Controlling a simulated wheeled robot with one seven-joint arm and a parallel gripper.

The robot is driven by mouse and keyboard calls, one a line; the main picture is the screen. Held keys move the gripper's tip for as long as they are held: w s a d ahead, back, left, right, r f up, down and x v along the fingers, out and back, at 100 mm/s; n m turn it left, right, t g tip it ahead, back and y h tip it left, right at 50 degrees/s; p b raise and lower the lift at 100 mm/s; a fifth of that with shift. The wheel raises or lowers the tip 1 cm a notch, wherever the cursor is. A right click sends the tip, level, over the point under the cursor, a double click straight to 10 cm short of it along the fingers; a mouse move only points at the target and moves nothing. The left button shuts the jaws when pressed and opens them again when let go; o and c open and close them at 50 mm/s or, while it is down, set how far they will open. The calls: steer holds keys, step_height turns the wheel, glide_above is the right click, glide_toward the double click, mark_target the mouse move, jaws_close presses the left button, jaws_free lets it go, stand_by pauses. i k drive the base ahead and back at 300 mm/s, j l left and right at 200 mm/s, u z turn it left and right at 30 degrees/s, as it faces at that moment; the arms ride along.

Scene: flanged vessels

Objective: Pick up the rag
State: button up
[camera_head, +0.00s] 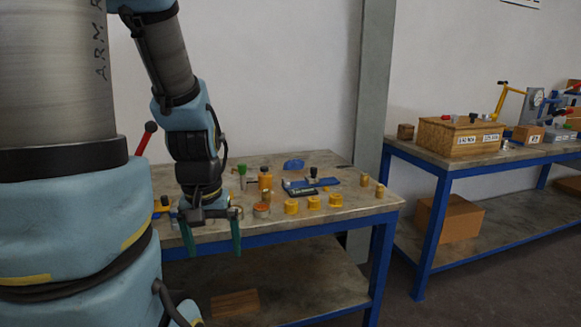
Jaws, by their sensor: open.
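A small crumpled blue piece (293,165), which looks like the rag, lies at the back of the near workbench (340,212), close to the wall. My gripper (212,237) points down at the front left edge of this bench, with its two green fingers spread apart and nothing between them. It is nearer to the camera than the blue piece and to its left, well apart from it. No part of the blue piece seems covered.
Several yellow cylinders (291,207) stand toward the bench's front. Behind them are an orange bottle (265,179) and a blue tool (313,184). A red-tipped lever (147,137) rises at left. A second bench (480,158) with wooden boxes stands right, beyond a grey post (372,90).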

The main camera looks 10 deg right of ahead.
mark_target(295, 165)
steer(key=l+u, duration=0.15)
steer(key=u, duration=0.2)
steer(key=i+l+u, duration=0.1)
steer(key=u, duration=0.25)
steer(key=l+u, duration=0.5)
steer(key=l, duration=0.4)
steer(key=l+u, duration=0.1)
steer(key=l, duration=0.4)
steer(key=k+l+u, duration=0.15)
steer(key=l, duration=0.4)
steer(key=l+u, duration=0.15)
steer(key=l, duration=0.35)
steer(key=k+l, duration=0.1)
steer(key=l, duration=0.5)
steer(key=k, duration=0.05)
